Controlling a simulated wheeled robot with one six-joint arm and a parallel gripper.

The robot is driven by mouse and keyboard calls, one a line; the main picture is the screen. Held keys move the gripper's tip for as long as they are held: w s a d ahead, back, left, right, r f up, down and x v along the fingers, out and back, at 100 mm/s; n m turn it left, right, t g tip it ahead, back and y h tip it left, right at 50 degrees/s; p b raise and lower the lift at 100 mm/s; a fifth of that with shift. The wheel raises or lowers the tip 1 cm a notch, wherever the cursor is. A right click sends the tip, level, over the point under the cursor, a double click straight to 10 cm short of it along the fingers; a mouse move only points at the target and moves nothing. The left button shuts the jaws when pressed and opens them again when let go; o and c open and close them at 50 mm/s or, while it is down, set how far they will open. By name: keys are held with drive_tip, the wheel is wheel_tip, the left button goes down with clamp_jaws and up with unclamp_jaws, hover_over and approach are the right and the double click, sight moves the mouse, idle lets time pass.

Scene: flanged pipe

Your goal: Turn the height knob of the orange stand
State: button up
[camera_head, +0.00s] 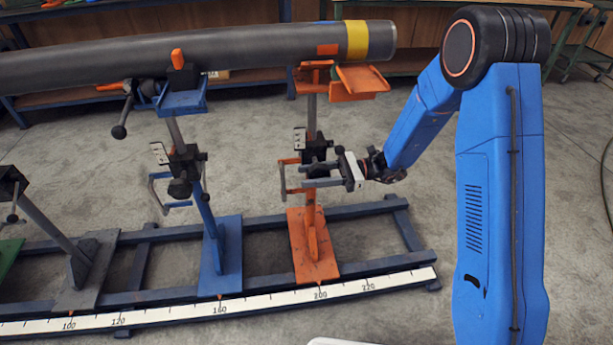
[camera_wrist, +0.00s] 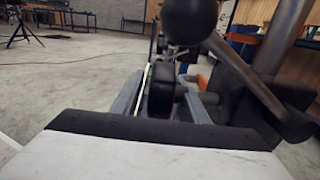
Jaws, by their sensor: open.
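The orange stand (camera_head: 311,240) stands upright on the rail under the pipe's right end. Its black clamp block (camera_head: 316,150) sits partway up the post, just beyond my gripper (camera_head: 318,174). My gripper comes in from the right at the height of this block, with its fingers apart and pointing left. In the wrist view, a dark rounded knob (camera_wrist: 162,90) shows between the two grey fingers (camera_wrist: 160,98). I cannot tell whether either finger touches it. In the head view the knob is mostly hidden by my gripper.
In the wrist view, a black ball (camera_wrist: 190,18) on a lever crosses close above the fingers. The blue stand (camera_head: 217,240) is to the left, the grey pipe (camera_head: 250,43) with a yellow band overhead. A ruler (camera_head: 260,303) runs along the rail. Floor at right is clear.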

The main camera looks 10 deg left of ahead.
drive_tip(key=shift+s+a, duration=0.2)
drive_tip(key=shift+a, duration=0.45)
clamp_jaws()
drive_tip(key=shift+d+r+g+y, duration=0.1)
drive_tip(key=shift+r+g+y, duration=0.3)
drive_tip(key=shift+y, duration=0.65)
drive_tip(key=shift+r+g+y, duration=0.3)
drive_tip(key=shift+r+y, duration=0.05)
drive_tip(key=shift+y, duration=0.7)
unclamp_jaws()
